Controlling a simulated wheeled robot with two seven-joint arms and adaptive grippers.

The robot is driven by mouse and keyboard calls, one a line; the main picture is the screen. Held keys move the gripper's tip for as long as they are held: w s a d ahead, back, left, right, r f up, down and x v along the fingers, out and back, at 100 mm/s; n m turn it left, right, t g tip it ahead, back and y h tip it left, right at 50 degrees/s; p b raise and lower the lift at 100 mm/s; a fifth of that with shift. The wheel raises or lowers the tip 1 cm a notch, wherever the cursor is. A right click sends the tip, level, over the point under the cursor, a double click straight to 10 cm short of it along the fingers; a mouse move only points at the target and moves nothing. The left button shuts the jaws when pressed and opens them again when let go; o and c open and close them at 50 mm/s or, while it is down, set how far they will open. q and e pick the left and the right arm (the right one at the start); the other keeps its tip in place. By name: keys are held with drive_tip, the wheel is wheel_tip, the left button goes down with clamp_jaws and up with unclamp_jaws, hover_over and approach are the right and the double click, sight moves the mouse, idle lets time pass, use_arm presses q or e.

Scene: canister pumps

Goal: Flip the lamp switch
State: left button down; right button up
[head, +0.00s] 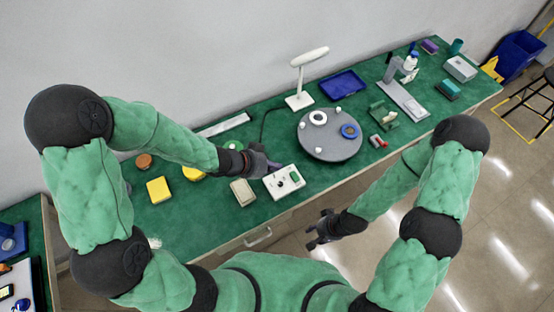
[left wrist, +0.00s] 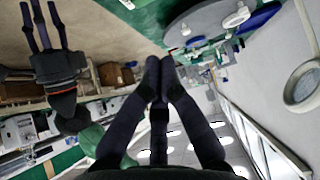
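The white desk lamp (head: 309,56) stands on its square base (head: 299,101) at the back of the green table. A dark cord runs from near it toward a white switch box (head: 284,183) with a green part and dark knobs, near the front edge. My left gripper (head: 274,164) is at the back edge of this box, partly over it; I cannot tell whether it touches. In the left wrist view the left fingertips (left wrist: 159,66) meet with nothing visible between them. My right gripper (head: 314,241) is low in front of the table, its fingers apart and empty.
A grey round turntable (head: 331,146) with rings stands right of the box. A beige box (head: 243,191) and a yellow block (head: 158,190) lie to the left. A blue tray (head: 344,85) is behind the turntable. A grey stand (head: 402,98) is farther right.

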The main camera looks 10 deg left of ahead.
use_arm(q)
drive_tip(key=shift+w+a+r+m, duration=0.3)
drive_tip(key=shift+a+r, duration=0.1)
drive_tip(key=shift+r, duration=0.2)
use_arm(e)
drive_tip(key=shift+w+a+r, duration=0.1)
drive_tip(key=shift+w+a, duration=0.2)
drive_tip(key=shift+a, duration=0.05)
use_arm(q)
drive_tip(key=b, duration=0.5)
hover_over(290, 173)
drive_tip(key=f, duration=0.7)
drive_tip(key=shift+s+a+f, duration=0.1)
drive_tip(key=shift+s, duration=0.1)
wheel_tip(290, 173, down, 2)
drive_tip(key=shift+w+f+b, duration=0.15)
drive_tip(key=shift+b, duration=0.65)
drive_tip(key=shift+f+b, duration=0.4)
drive_tip(key=shift+f, duration=0.4)
use_arm(e)
wheel_tip(290, 173, down, 8)
drive_tip(key=shift+r, duration=0.25)
use_arm(q)
drive_tip(key=shift+f, duration=0.1)
